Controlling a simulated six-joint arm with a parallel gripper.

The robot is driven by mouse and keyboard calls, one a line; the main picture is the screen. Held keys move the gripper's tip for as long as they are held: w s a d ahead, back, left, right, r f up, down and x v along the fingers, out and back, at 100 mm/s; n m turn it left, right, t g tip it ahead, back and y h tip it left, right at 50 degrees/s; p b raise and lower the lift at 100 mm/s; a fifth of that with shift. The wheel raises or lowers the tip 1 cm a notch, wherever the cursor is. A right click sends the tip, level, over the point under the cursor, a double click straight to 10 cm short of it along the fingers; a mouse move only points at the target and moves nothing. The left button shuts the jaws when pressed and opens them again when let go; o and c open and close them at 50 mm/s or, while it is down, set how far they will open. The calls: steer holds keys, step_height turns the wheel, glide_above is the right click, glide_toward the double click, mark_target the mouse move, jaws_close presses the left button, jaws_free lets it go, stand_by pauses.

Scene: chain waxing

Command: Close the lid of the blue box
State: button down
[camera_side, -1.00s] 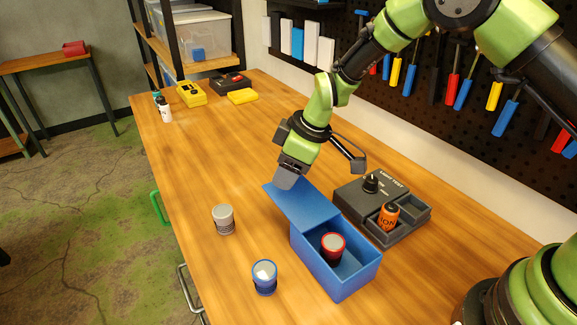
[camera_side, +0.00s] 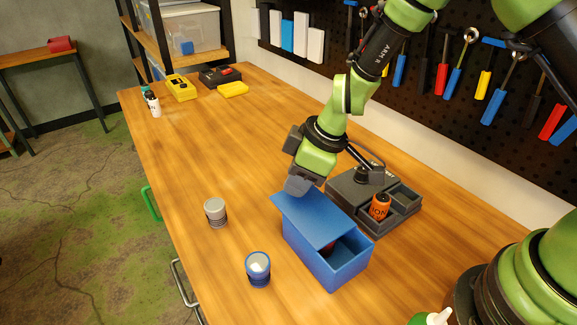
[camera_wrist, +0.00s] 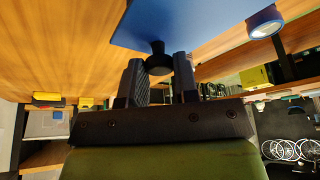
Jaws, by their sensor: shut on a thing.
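The blue box (camera_side: 330,275) stands on the wooden table in the side view. Its blue lid (camera_side: 308,216) lies over the far left part of the opening, at a slant; the near right part is open. A red-rimmed container (camera_side: 329,247) inside is mostly hidden by the lid. My gripper (camera_side: 297,187) is at the lid's far left end. In the wrist view, a black knob (camera_wrist: 158,62) at the edge of the lid (camera_wrist: 170,22) sits between the fingers of my gripper (camera_wrist: 158,75), which is shut on it.
A grey cup (camera_side: 216,212) and a blue-rimmed cup (camera_side: 258,268) stand left of the box. A dark tray (camera_side: 400,211) with an orange can (camera_side: 380,206) is close on its right. Yellow cases (camera_side: 182,87) lie at the far end. The table's middle is clear.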

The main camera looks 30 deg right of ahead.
mark_target(323, 201)
steer(key=shift+s+a, duration=0.1)
steer(key=shift+s, duration=0.45)
steer(key=c, duration=0.9)
jaws_free()
steer(key=shift+o, duration=0.2)
steer(key=v, duration=1)
